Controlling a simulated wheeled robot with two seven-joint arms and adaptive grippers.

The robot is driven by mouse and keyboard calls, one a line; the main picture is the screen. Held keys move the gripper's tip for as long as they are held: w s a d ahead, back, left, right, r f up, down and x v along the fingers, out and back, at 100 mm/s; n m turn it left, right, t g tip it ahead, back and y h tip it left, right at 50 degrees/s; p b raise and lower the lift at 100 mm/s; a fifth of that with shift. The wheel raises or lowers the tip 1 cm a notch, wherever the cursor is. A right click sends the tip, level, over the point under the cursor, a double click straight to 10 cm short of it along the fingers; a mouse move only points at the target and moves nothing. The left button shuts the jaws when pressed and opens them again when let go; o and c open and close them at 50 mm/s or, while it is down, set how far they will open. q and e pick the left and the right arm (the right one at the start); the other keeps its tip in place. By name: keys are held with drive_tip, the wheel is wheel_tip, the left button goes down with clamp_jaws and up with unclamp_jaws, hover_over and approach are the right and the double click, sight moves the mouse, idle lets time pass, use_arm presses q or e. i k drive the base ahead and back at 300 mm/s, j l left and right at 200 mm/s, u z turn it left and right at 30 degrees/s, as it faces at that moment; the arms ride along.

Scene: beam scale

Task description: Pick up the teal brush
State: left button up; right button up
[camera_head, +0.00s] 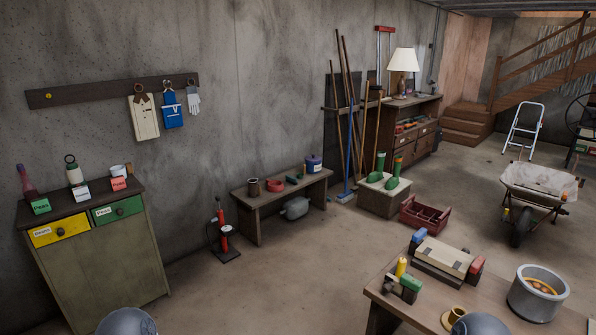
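A small teal object (292,180), which looks like the teal brush, lies on top of the low wooden bench (253,198) against the wall. It is too small to make out its bristles or handle. It sits between a red bowl (275,185) on its left and a blue lidded pot (313,163) on its right. Neither of my grippers is in view. Only rounded grey parts of my own arms show at the bottom edge, far from the bench.
A brown can (253,187) also stands on the bench, and a red pump (224,236) stands on the floor to its left. A green cabinet (100,262) is at left. A wooden table (405,308) with several objects is at front right. The floor between is clear.

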sight(291, 180)
drive_tip(key=i, duration=2.5)
drive_tip(key=i+j, duration=0.15)
drive_tip(key=i, duration=2.4)
drive_tip(key=i+z, duration=0.25)
drive_tip(key=i, duration=0.2)
drive_tip(key=i+j+z, duration=0.25)
drive_tip(key=i, duration=0.2)
drive_tip(key=i+j+z, duration=0.25)
drive_tip(key=i, duration=0.2)
